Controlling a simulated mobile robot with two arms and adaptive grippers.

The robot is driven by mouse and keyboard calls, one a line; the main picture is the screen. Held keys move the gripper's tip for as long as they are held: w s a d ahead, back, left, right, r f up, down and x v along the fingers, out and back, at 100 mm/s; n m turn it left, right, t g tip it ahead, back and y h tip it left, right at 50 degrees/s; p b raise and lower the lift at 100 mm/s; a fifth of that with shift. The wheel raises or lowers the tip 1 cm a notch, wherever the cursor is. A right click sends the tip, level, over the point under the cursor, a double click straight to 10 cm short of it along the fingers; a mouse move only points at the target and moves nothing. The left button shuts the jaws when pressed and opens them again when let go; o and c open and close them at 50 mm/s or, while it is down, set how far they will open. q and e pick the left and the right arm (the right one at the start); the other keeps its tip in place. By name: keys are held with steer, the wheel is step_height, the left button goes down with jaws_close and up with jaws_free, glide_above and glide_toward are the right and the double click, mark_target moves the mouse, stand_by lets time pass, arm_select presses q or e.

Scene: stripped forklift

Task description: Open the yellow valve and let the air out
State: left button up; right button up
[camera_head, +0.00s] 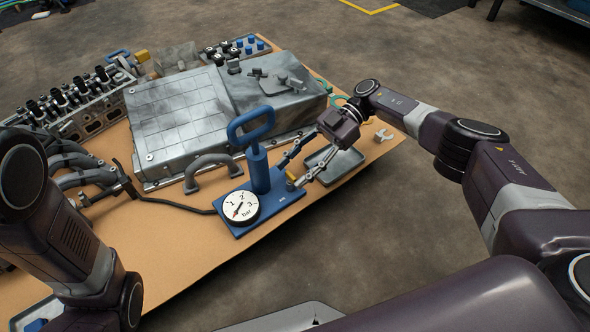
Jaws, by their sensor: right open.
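A blue hand pump with a loop handle (250,125) stands on a blue base plate (270,213) near the table's front edge. A round white gauge marked "bar" (240,207) sits at its front left, with a red needle. A small yellow valve (291,179) is on the base, right of the pump's cylinder. My right gripper (289,174) reaches down from the upper right, open, with its fingertips around or just beside the valve. Whether they touch it cannot be told. My left arm shows at the left; its gripper is out of view.
A large grey metal case (185,120) lies behind the pump. A grey tray (335,165) is right of it, partly behind my right gripper. A black hose (175,203) runs left from the pump. An engine head (85,110) and blue-topped parts (240,46) lie farther back.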

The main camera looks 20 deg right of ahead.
step_height(320, 180, up, 9)
steer(key=shift+r, duration=0.15)
stand_by(0.6)
